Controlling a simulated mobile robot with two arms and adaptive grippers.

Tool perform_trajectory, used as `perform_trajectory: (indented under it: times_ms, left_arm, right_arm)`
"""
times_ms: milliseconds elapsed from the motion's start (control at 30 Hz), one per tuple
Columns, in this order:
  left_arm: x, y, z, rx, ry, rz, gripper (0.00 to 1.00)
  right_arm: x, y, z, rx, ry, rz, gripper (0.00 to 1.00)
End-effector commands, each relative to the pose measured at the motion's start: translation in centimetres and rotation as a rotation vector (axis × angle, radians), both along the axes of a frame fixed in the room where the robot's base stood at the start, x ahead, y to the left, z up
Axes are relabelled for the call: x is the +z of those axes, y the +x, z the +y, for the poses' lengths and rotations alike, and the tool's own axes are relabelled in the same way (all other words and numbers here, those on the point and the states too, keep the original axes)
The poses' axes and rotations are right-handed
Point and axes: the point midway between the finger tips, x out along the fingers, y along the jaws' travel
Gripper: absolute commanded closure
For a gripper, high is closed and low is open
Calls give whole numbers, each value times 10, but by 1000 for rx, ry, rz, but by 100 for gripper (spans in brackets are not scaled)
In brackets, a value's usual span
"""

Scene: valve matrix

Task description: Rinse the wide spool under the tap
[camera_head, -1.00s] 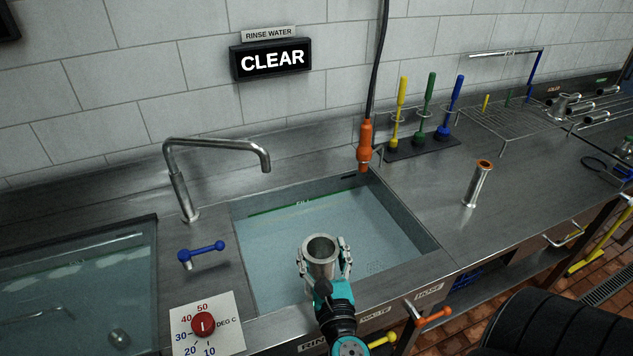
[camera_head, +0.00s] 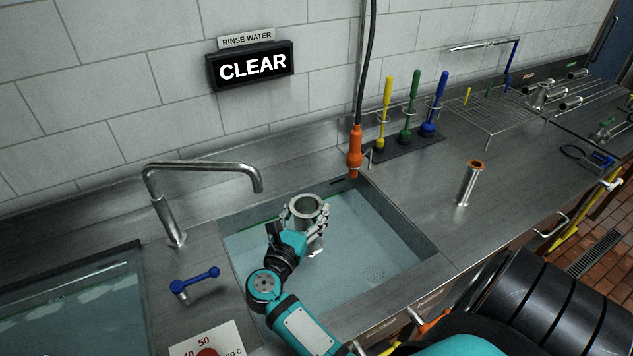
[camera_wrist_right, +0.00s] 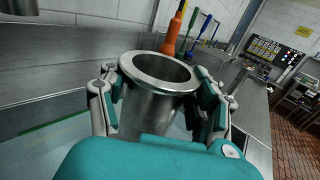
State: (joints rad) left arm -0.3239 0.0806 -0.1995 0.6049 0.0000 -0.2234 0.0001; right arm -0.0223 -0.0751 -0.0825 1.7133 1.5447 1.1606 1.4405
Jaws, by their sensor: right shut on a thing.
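The wide spool (camera_head: 307,208) is a short steel tube with a flanged open top. My right gripper (camera_head: 303,222) is shut on it and holds it upright over the rinse sink (camera_head: 430,240). In the right wrist view the spool (camera_wrist_right: 158,75) stands between the fingers (camera_wrist_right: 160,95), its mouth facing up. The tap (camera_head: 205,168) is a bent steel pipe left of the sink. Its spout end (camera_head: 257,185) is left of the spool and apart from it. No stream shows from the spout. A blue lever handle (camera_head: 195,282) is in front of the tap. My left gripper is not in view.
An orange hose nozzle (camera_head: 354,150) hangs behind the sink. Yellow, green and blue brushes (camera_head: 410,115) stand in a rack. A narrow spool (camera_head: 468,183) stands on the right counter. A lit sign (camera_head: 250,65) reads CLEAR. Another basin (camera_head: 75,300) is at left.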

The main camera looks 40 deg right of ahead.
Motion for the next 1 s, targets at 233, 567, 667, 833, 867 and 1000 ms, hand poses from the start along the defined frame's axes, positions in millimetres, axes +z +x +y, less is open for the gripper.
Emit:
perform_trajectory:
  times_ms: [233, 567, 667, 833, 867, 1000]
  left_arm:
    - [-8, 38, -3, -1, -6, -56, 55]
    - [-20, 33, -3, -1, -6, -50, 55]
    - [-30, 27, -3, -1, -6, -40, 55]
    - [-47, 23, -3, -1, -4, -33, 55]
    - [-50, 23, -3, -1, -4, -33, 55]
    - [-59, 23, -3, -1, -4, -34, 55]
  right_arm:
    - [-5, 23, 9, 1, -2, -3, 94]
    - [-11, 53, 20, 1, -2, -5, 94]
    - [-16, 61, 24, 0, -1, -5, 94]
    - [-19, 75, 30, 1, 0, -4, 94]
    - [-19, 77, 31, 1, -1, -5, 94]
    - [-20, 85, 33, -1, -2, -5, 94]
